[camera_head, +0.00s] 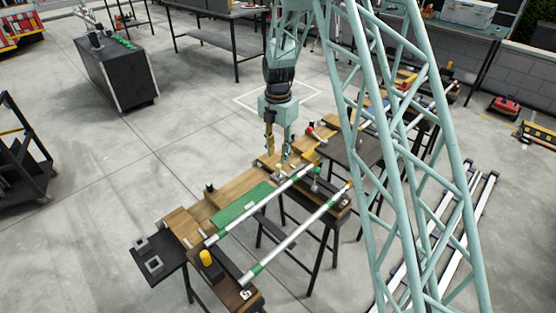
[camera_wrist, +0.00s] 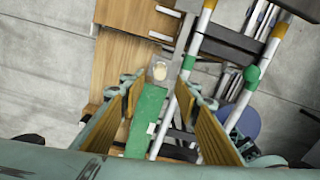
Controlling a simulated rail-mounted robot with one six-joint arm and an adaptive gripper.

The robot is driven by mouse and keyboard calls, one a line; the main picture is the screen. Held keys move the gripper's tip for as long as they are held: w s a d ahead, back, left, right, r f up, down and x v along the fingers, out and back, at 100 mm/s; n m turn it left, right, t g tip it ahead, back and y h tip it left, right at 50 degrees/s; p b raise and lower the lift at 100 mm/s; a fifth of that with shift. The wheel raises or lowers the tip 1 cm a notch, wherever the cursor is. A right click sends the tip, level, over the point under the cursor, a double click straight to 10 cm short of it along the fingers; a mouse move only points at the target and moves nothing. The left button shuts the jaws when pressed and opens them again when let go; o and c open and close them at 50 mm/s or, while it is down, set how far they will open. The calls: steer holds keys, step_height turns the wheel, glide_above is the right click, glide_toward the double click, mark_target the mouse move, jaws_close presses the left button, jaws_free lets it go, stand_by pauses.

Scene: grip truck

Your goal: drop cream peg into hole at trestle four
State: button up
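My gripper (camera_head: 278,156) hangs over the wooden boards on the trestles, fingers pointing down. In the wrist view my gripper (camera_wrist: 165,88) is open, its two tan-padded fingers wide apart with nothing between them. A small cream peg (camera_wrist: 160,70) shows beyond the fingertips, on or in a pale square piece at the end of a green strip (camera_wrist: 148,115). The cream peg (camera_head: 278,170) shows small under the gripper in the head view. I cannot tell which trestle is number four, and no empty hole is clear.
Two white rails with green bands (camera_head: 297,237) run along the boards. A yellow knob (camera_head: 206,257) stands at the near end, and a red-and-white item (camera_head: 312,131) lies beyond the gripper. A pale green lattice tower (camera_head: 400,150) hides part of the line.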

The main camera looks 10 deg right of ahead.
steer(key=shift+r, duration=1.8)
steer(key=s+r+m+t, duration=0.1)
steer(key=s+r+m, duration=0.5)
steer(key=s+r, duration=0.65)
steer(key=s+r+m+t, duration=0.1)
steer(key=s+r+m, duration=0.5)
steer(key=s+r, duration=0.7)
steer(key=s+r+m, duration=0.3)
steer(key=s+m, duration=0.1)
steer(key=s, duration=0.5)
steer(key=s+r+m+t, duration=0.1)
steer(key=s+r+m, duration=0.2)
steer(key=s, duration=0.7)
steer(key=s+r+m+t, duration=0.1)
steer(key=s+r+m, duration=0.2)
steer(key=s+m, duration=0.4)
steer(key=shift+s, duration=1.35)
steer(key=shift+w+r, duration=0.1)
steer(key=shift+r, duration=0.05)
steer(key=shift+c, duration=0.7)
